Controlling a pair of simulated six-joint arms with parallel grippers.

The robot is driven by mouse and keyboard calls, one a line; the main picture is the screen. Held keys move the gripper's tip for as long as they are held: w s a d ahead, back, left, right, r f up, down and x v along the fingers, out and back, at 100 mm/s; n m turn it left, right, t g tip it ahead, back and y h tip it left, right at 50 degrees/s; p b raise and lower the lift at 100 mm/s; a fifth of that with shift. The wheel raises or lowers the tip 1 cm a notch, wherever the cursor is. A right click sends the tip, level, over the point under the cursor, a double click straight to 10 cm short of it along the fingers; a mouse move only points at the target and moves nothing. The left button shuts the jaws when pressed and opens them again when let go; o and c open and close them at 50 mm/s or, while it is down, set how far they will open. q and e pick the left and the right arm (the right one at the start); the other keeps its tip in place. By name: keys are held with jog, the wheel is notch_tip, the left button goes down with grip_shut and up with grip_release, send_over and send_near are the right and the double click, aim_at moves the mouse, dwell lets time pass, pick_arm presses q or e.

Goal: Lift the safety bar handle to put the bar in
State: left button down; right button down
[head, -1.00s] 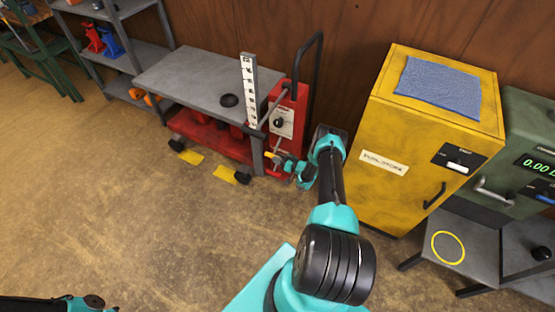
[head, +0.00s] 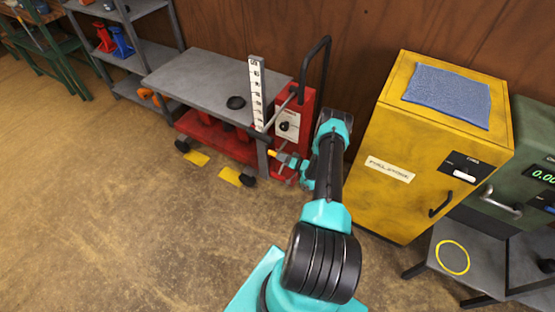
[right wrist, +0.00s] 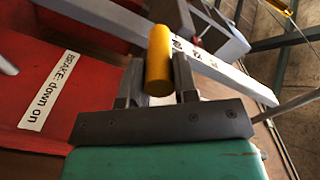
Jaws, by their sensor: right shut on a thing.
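The mower lift has a grey top (head: 205,82) and a red base and post (head: 308,100). A yellow handle grip (head: 271,153), which I take as the safety bar handle, shows low at its right end. My right gripper (head: 279,157) is at this grip. In the right wrist view the yellow grip (right wrist: 159,60) sits between the two fingers, and the gripper (right wrist: 158,88) is shut on it. The bar itself I cannot make out clearly. My left gripper is not in view.
A white height scale (head: 257,92) stands at the lift's right end. A red panel reads "BRAKE: down on" (right wrist: 48,92). The yellow cabinet (head: 390,160) stands close to the right of my right arm. The floor (head: 120,220) at front left is clear.

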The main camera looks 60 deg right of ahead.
jog(key=shift+w+d+r, duration=0.15)
jog(key=shift+w+r, duration=0.1)
jog(key=shift+r, duration=0.1)
jog(key=c, duration=0.8)
grip_release()
jog(key=shift+c, duration=0.2)
jog(key=shift+f, duration=0.1)
jog(key=shift+s+f, duration=0.1)
jog(key=shift+s, duration=0.4)
jog(key=s+d, duration=0.1)
jog(key=s, duration=1.5)
jog(key=shift+s+d, duration=0.2)
jog(key=shift+s, duration=0.2)
